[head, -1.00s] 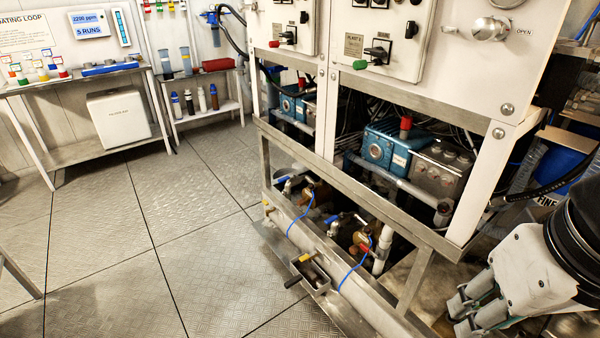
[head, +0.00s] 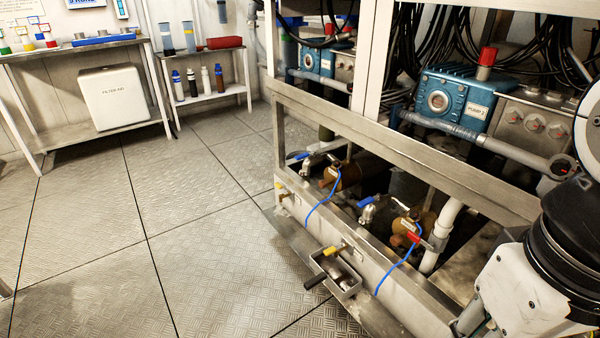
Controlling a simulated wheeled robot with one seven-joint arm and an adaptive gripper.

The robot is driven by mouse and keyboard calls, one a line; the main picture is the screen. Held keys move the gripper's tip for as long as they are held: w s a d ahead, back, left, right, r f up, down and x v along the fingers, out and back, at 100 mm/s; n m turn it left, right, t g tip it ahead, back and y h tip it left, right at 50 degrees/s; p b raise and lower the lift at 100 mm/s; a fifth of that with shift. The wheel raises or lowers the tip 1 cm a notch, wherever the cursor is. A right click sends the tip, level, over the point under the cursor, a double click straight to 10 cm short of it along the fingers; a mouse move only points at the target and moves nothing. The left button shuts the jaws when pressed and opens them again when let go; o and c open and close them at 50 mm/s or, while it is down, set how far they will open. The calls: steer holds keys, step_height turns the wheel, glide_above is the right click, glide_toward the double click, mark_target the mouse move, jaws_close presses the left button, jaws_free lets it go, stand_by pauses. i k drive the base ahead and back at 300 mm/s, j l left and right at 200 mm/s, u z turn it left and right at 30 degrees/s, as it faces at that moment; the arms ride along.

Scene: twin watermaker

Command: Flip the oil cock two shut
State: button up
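A small cock with a yellow handle (head: 336,249) sits on the front of the low steel frame, above a small metal tray (head: 350,289). A pale tag beside it is too small to read. Another small yellow-handled cock (head: 281,186) is farther left on the same frame. I cannot tell from labels which is oil cock two, though the nearer one stands on the side of the pump marked "PUMP 2" (head: 462,103). My gripper (head: 472,322) is at the bottom edge, right of both cocks and apart from them. Its fingers are mostly cut off, so its opening is unclear.
Blue-handled valves (head: 369,202), a red-handled valve (head: 415,237) and thin blue lines (head: 399,266) crowd the frame. A steel crossbar (head: 400,148) runs above them. A black grip (head: 316,281) juts from the tray. The floor (head: 190,250) at left is clear.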

mark_target(328, 251)
steer(key=i+j+z, duration=0.25)
steer(key=j, duration=0.35)
steer(key=i+j+z, duration=0.1)
steer(key=i+j, duration=0.15)
steer(key=i+j+z, duration=0.15)
steer(key=j, duration=0.2)
steer(key=i+j+z, duration=0.25)
steer(key=j, duration=0.15)
steer(key=i+j+z, duration=0.1)
steer(key=j+z, duration=0.15)
steer(key=j, duration=0.2)
steer(key=i+j+z, duration=0.1)
steer(key=j+z, duration=0.15)
steer(key=j, duration=0.25)
steer(key=i+j+z, duration=0.1)
steer(key=j+z, duration=0.15)
steer(key=j, duration=0.25)
steer(key=k+j, duration=0.1)
steer(key=j, duration=0.2)
steer(key=k+j, duration=0.1)
steer(key=j, duration=0.2)
steer(key=i+j+u, duration=0.05)
